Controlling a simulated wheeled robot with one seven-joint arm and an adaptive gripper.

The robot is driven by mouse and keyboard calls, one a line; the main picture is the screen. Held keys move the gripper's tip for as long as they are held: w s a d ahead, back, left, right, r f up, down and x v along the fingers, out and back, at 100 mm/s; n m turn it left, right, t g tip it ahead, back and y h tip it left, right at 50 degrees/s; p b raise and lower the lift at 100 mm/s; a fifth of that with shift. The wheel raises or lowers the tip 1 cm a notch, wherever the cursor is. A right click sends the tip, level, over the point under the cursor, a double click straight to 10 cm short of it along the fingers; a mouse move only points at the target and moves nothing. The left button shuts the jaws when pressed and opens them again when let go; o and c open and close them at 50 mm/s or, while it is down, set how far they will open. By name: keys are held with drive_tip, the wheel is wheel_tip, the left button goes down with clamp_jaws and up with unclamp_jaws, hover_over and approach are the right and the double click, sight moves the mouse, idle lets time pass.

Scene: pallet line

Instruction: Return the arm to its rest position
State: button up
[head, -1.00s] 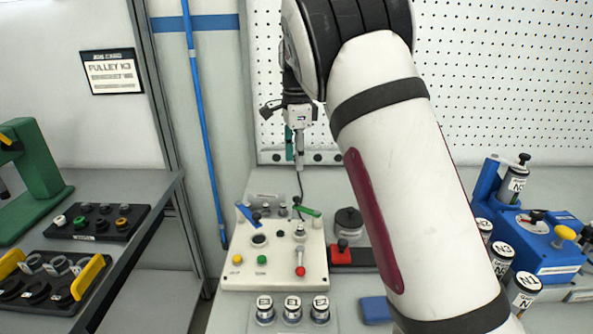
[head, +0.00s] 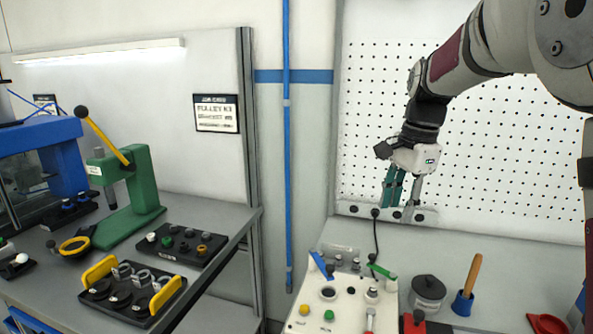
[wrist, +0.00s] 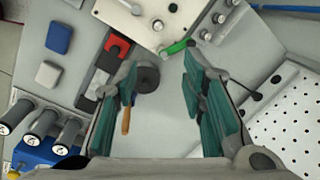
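My gripper (head: 404,188) hangs in front of the white pegboard, above the back of the bench, with its fingers pointing down. In the wrist view my gripper (wrist: 160,95) has its two teal-padded fingers spread wide apart. Nothing is between them except the view of the bench below. It touches nothing that I can see. My arm reaches in from the upper right of the head view, bent at the elbow.
Below stands a control panel (head: 313,321) with buttons and levers. A dark round pot (head: 427,293), a wooden-handled tool (head: 468,279) in a blue holder and a red dish (head: 547,324) are right of it. A green press (head: 127,190) and black trays (head: 180,246) occupy the left bench.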

drive_tip(key=s+a+r+n+t, duration=0.15)
drive_tip(key=s+n, duration=0.25)
drive_tip(key=s, duration=0.4)
drive_tip(key=s+r+n, duration=0.2)
drive_tip(key=s+n, duration=0.1)
drive_tip(key=s, duration=0.5)
drive_tip(key=s+f+n+t, duration=0.1)
drive_tip(key=s+f+n, duration=0.1)
drive_tip(key=s+n, duration=0.2)
drive_tip(key=s+f+n+h+p, duration=0.1)
drive_tip(key=s+f+n, duration=0.1)
drive_tip(key=s, duration=0.9)
drive_tip(key=shift+a+f+n+t, duration=0.35)
drive_tip(key=shift+a+f+n, duration=0.05)
drive_tip(key=shift+n, duration=0.5)
drive_tip(key=shift+s, duration=0.1)
drive_tip(key=shift+d, duration=0.15)
